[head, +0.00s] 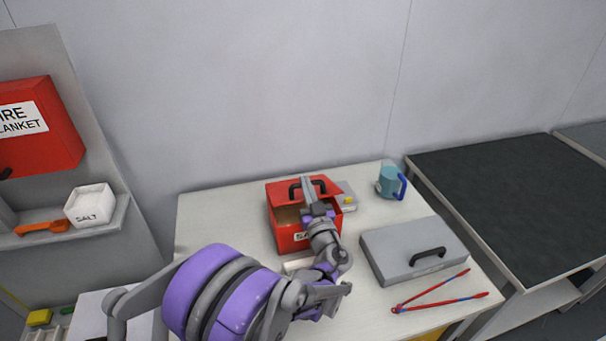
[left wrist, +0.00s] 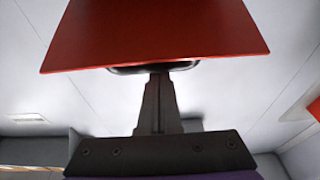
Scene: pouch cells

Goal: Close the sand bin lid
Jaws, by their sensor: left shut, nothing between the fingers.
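The red sand bin (head: 290,238) stands on the pale table, with sand-coloured contents showing through its open top. Its red lid (head: 281,190) is raised and tilted at the back, with a dark handle (head: 294,191) on it. My left gripper (head: 307,185) is shut and empty at the lid, in front of its handle area; whether it touches the lid I cannot tell. In the left wrist view the lid (left wrist: 155,35) fills the top, and the shut fingers (left wrist: 158,90) reach up to its edge by the dark handle. My right gripper is not in view.
A grey case (head: 405,250) with a black handle and red long-handled tongs (head: 440,292) lie right of the bin. A teal mug (head: 390,182) stands behind. A salt box (head: 90,205) and a fire blanket box (head: 40,125) are at left. A dark-topped bench (head: 510,200) is at right.

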